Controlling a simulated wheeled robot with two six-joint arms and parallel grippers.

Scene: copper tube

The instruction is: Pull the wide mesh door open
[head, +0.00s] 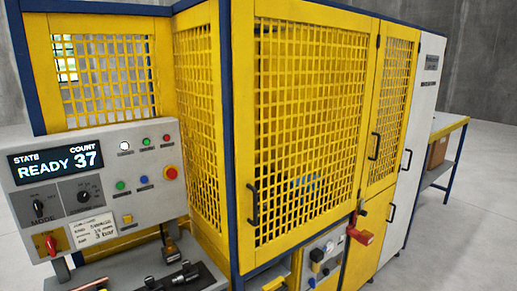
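The wide mesh door (313,18) is a yellow framed panel in the front of the machine enclosure, in the middle of the head view. It appears closed, sitting flush in the blue frame. Its black upright handle (253,203) is low on its left edge, and nothing touches it. Neither of my grippers shows in this view.
A narrower mesh door (397,80) with a black handle (375,146) is to the right. A red device (360,235) protrudes below the wide door. A control panel (95,185) reading READY 37 stands at left, above a bench with tools. Grey floor is clear at right.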

